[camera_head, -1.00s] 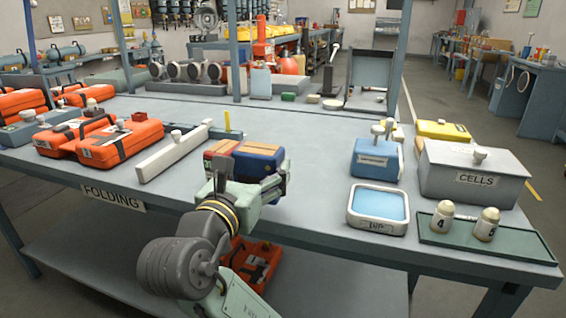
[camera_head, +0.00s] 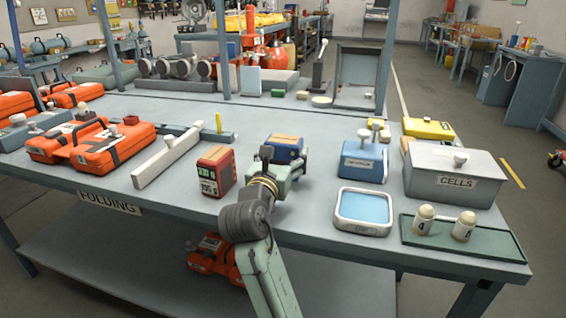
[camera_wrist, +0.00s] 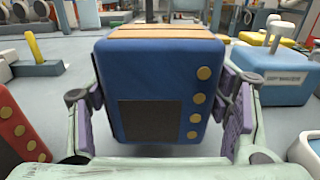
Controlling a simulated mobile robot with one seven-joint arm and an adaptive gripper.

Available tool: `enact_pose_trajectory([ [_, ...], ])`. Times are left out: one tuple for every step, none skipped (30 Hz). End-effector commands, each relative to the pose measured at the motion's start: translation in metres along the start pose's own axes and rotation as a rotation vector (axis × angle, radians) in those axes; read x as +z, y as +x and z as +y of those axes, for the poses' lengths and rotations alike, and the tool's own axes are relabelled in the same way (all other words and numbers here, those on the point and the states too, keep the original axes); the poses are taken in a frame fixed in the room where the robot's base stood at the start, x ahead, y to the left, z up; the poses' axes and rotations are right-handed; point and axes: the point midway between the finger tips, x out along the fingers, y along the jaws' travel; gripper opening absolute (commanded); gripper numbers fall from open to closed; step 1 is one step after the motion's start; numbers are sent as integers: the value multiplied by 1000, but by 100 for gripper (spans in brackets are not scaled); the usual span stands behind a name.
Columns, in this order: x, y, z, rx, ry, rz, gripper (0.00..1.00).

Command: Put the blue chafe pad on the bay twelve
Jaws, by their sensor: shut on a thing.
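A blue block (camera_head: 285,143) with tan strips on top sits between the fingers of my gripper (camera_head: 284,163). In the wrist view the blue block (camera_wrist: 160,75) fills the middle, with a dark panel and gold dots on its near face. The purple finger pads of my gripper (camera_wrist: 165,110) press its two sides. It is upright; I cannot tell whether it is lifted clear of the table. I see no other thing that I can name as the blue chafe pad. No bay number twelve is readable.
A red box (camera_head: 215,171) with white lettering stands just left of my gripper. Clear table (camera_head: 300,120) lies behind.

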Motion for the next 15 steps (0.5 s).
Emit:
enact_pose_trajectory([
  [-8, -1, 0, 0, 0, 3, 21],
  [-12, -1, 0, 0, 0, 3, 21],
  [-16, -1, 0, 0, 1, 2, 21],
  [-19, -1, 0, 1, 1, 1, 21],
  [-20, -1, 0, 1, 1, 0, 21],
  [-21, -1, 0, 0, 1, -1, 21],
  [-22, -1, 0, 0, 1, -2, 21],
  [-21, -1, 0, 0, 1, -3, 21],
  [-21, -1, 0, 0, 1, -3, 21],
  [-21, -1, 0, 0, 1, -3, 21],
  [-21, -1, 0, 0, 1, -3, 21],
  [-21, -1, 0, 0, 1, -3, 21],
  [-21, -1, 0, 0, 1, -3, 21],
  [-22, -1, 0, 0, 1, -2, 21],
  [-23, -1, 0, 0, 0, -2, 21],
])
